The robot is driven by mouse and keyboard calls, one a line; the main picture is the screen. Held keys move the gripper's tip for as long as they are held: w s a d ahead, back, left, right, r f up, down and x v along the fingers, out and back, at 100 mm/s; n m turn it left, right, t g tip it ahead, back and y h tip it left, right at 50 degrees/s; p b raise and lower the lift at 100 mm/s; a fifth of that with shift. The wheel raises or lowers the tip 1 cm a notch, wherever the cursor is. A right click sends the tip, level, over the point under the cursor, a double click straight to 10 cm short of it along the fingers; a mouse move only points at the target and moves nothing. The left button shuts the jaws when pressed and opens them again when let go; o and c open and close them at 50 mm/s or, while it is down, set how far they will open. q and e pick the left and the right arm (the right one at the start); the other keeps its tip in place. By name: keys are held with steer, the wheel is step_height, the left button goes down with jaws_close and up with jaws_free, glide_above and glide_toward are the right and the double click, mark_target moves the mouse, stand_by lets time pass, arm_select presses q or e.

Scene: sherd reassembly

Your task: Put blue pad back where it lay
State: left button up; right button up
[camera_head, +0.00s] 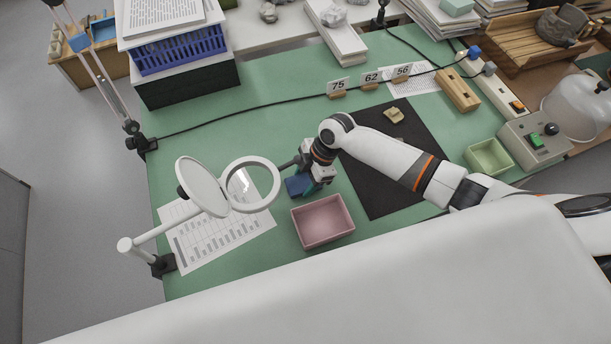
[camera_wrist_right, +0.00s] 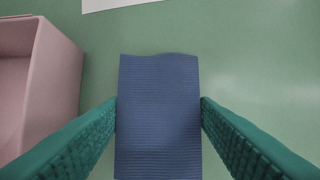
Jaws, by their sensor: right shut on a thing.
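The blue pad (camera_head: 296,187) shows in the head view at the right gripper's fingers, left of the black mat and just above the pink tray. My right gripper (camera_head: 303,183) points down there, partly hiding the pad. In the right wrist view the ribbed blue pad (camera_wrist_right: 158,125) fills the gap between the two green fingers, which touch its left and right edges. The gripper is shut on it. I cannot tell whether the pad rests on the green table or hangs a little above it. My left gripper is not in view.
The pink tray (camera_head: 323,221) stands close to the gripper. A ring magnifier (camera_head: 249,184) on a white arm stands to the left over a printed sheet (camera_head: 215,246). The black mat (camera_head: 378,187) holds a small tan sherd (camera_head: 394,115). Green table (camera_head: 270,110) is clear behind the gripper.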

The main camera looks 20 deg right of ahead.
steer(key=shift+f, duration=0.15)
steer(key=o, duration=0.9)
steer(key=v, duration=1.2)
steer(key=shift+b, duration=0.4)
